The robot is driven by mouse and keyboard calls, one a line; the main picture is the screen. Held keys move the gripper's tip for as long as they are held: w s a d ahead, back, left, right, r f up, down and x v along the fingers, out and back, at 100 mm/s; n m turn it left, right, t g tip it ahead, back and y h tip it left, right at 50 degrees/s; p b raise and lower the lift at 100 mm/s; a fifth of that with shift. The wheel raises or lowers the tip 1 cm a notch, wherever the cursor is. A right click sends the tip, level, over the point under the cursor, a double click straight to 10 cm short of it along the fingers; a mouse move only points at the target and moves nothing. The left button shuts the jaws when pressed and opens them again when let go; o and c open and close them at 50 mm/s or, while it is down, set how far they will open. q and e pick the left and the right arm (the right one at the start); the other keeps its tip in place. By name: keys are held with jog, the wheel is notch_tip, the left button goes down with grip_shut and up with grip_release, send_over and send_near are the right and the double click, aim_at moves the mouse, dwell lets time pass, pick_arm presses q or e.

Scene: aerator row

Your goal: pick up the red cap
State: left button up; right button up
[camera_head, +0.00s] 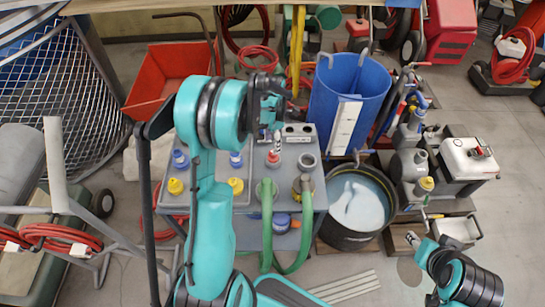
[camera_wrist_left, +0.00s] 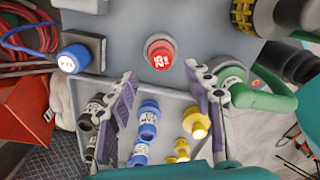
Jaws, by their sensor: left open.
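The red cap (camera_head: 273,158) sits upright on the grey panel of the cart, near its middle in the head view. In the left wrist view the red cap (camera_wrist_left: 160,52) has a white label and lies just past the fingertips. My left gripper (camera_wrist_left: 160,76) is open, with its two fingers spread and nothing between the tips. In the head view my left gripper (camera_head: 271,125) hangs over the panel, just above the cap; its fingers are small and partly hidden there. My right arm's end (camera_head: 420,243) is at the lower right, its jaws too small to read.
A blue cap (camera_wrist_left: 74,58) and a green hose fitting (camera_wrist_left: 232,78) flank the red cap. A recessed tray (camera_wrist_left: 160,101) holds blue, yellow and black fittings. A blue bin (camera_head: 375,85) and a black bucket (camera_head: 338,235) stand right of the cart.

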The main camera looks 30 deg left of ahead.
aim_at(273, 157)
pick_arm(q)
notch_tip(273, 157, down, 7)
jog(key=b, duration=0.2)
jog(key=shift+w+d+r+b, duration=0.1)
jog(key=shift+d+r+b, duration=0.1)
jog(key=shift+b, duration=0.1)
jog(key=shift+r, duration=0.1)
jog(key=shift+c, duration=0.9)
grip_shut()
